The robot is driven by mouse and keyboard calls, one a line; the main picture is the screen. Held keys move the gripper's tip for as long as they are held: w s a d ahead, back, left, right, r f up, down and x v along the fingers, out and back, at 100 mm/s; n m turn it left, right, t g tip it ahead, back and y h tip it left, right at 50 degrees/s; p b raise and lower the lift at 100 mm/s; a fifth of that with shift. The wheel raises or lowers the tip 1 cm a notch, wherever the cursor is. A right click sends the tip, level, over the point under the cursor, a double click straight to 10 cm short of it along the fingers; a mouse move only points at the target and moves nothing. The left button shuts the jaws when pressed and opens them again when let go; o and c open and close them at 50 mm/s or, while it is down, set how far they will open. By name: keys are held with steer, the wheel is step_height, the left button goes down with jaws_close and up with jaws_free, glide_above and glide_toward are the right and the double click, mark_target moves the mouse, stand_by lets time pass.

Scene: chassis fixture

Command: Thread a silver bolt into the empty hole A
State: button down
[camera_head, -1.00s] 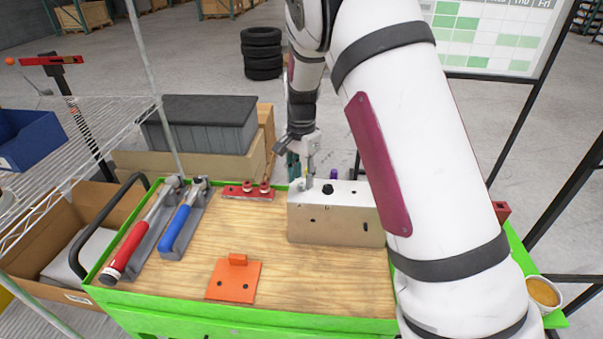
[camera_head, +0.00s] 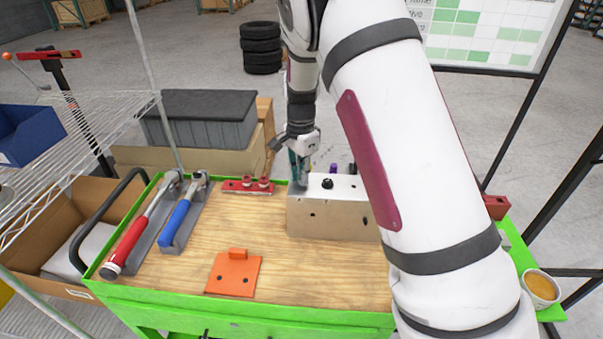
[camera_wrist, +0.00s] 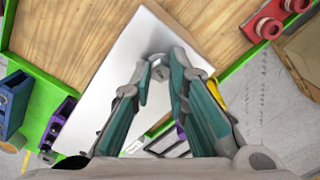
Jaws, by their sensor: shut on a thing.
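The chassis block (camera_head: 330,219), a pale metal box with small dark holes in its front, stands at the back right of the wooden cart top. My gripper (camera_head: 299,181) is over the left end of the block's top. In the wrist view my gripper (camera_wrist: 160,82) is closed around a small silver bolt (camera_wrist: 158,60), close to a corner of the block's pale top (camera_wrist: 125,65). Hole A is hidden by the fingers and bolt, so I cannot tell whether the bolt is in it. A dark bolt head (camera_head: 327,184) shows on the top, right of the gripper.
A red holder (camera_head: 247,187) with red knobs lies left of the block. An orange plate (camera_head: 234,275) lies in front. A purple piece (camera_head: 333,168) shows behind the block. The wood at front right is clear.

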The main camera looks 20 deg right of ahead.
steer(key=m, duration=0.6)
steer(key=shift+p, duration=0.3)
steer(key=m, duration=0.5)
steer(key=shift+f, duration=0.1)
steer(key=c, duration=1.5)
jaws_free()
steer(key=shift+r+p, duration=1.1)
steer(key=shift+r, duration=3.4)
